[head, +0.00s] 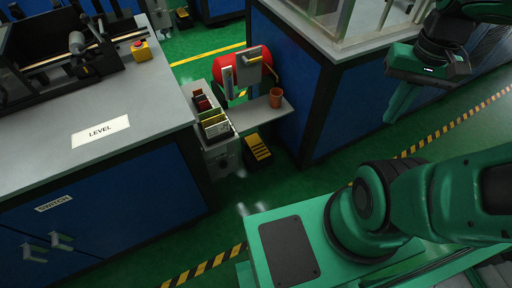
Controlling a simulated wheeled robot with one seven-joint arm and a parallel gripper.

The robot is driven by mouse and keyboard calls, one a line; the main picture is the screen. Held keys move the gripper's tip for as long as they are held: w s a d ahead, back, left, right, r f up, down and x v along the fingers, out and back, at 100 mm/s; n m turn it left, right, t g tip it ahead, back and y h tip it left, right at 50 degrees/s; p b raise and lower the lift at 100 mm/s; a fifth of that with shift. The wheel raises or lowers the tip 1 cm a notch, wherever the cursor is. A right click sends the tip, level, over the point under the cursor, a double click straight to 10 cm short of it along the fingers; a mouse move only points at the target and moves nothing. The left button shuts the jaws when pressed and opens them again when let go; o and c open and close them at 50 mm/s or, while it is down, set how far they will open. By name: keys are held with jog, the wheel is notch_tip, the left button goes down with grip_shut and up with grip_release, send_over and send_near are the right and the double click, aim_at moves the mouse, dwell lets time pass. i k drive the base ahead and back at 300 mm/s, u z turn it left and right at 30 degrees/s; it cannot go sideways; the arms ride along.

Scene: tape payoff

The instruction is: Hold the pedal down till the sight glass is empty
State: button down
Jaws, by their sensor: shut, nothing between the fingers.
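A yellow-and-black pedal (258,148) sits low near the floor, below the grey shelf beside the red tank (228,70). A pale upright strip (228,78) on the tank's front looks like the sight glass; its level is too small to read. My gripper (391,117) is at the upper right, shut and empty, its fingers pointing down over the green floor. It is well to the right of the pedal and apart from it, touching nothing that I can see.
An orange-brown cup (276,97) stands on the shelf (255,113). A rack of coloured cards (210,117) is left of it. Blue cabinets (285,75) flank the tank. Green floor lies open before the pedal.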

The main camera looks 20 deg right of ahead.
aim_at(258, 149)
jog(key=u, duration=0.3)
jog(key=k, duration=0.65)
jog(key=u, duration=0.55)
jog(key=k, duration=0.7)
jog(key=u, duration=0.45)
jog(key=i, duration=1.75)
jog(key=z, duration=0.65)
